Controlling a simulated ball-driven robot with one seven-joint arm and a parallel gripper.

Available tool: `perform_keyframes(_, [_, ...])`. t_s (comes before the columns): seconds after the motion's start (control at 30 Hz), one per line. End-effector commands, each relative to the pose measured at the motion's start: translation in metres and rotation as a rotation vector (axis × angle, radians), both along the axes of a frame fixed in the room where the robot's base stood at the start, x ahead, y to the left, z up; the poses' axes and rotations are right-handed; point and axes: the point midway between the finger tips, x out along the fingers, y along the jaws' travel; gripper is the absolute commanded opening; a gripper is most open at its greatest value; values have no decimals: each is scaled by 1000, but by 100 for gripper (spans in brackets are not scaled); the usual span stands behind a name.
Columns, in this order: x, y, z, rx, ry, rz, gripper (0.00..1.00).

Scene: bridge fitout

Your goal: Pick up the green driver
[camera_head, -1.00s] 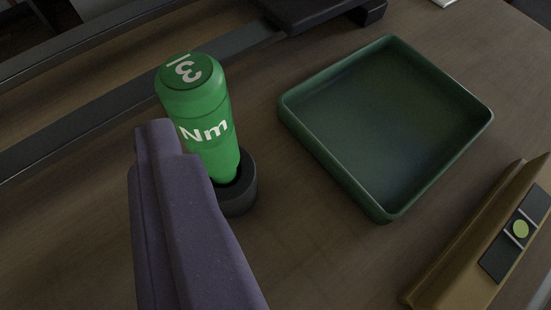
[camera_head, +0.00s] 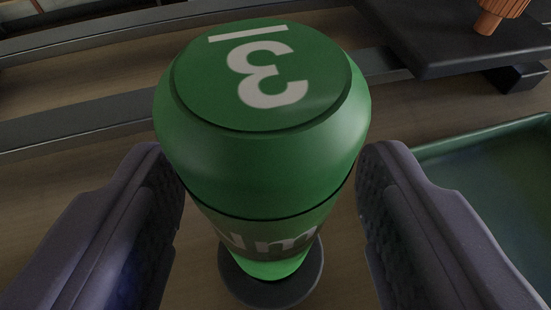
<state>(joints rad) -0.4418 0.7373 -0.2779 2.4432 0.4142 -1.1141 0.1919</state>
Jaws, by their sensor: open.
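The green driver (camera_head: 265,165) stands upright in a dark round holder (camera_head: 272,290) on the wooden surface. Its top cap shows a white "3" with a bar, and part of white lettering shows lower on its body. My gripper (camera_head: 270,180) is open, with one purple-grey finger on each side of the driver. A gap shows between each finger and the driver's body. The driver's lower end is hidden inside the holder.
A green tray (camera_head: 480,145) lies close on the right, partly behind my right finger. A dark raised platform (camera_head: 450,40) with a ribbed orange-brown object (camera_head: 499,18) is at the back right. A dark rail (camera_head: 80,128) runs behind the driver.

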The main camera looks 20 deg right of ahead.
Motion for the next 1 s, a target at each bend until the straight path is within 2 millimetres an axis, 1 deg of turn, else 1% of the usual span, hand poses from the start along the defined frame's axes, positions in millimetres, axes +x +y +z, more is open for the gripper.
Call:
perform_keyframes(0.03, [7,-2,-8,-1,-2,0,63])
perform_keyframes(0.1, [17,-4,-12,0,-1,-1,63])
perform_keyframes(0.2, [25,-6,-14,1,-1,0,63])
perform_keyframes(0.43, [27,-7,-13,0,0,1,63])
perform_keyframes(0.47, [27,-7,-13,0,0,0,58])
perform_keyframes(0.5, [27,-7,-13,0,0,0,49])
perform_keyframes(0.57, [27,-7,-13,0,0,0,35])
perform_keyframes(0.6, [27,-7,-13,0,0,0,26])
perform_keyframes(0.67, [27,-7,-13,0,0,0,12])
perform_keyframes(0.7, [27,-7,-13,0,0,0,3])
perform_keyframes(0.73, [27,-7,-13,1,0,1,0])
perform_keyframes(0.9, [27,-7,-13,1,0,0,0])
perform_keyframes(1.0, [27,-7,-7,1,-1,1,0])
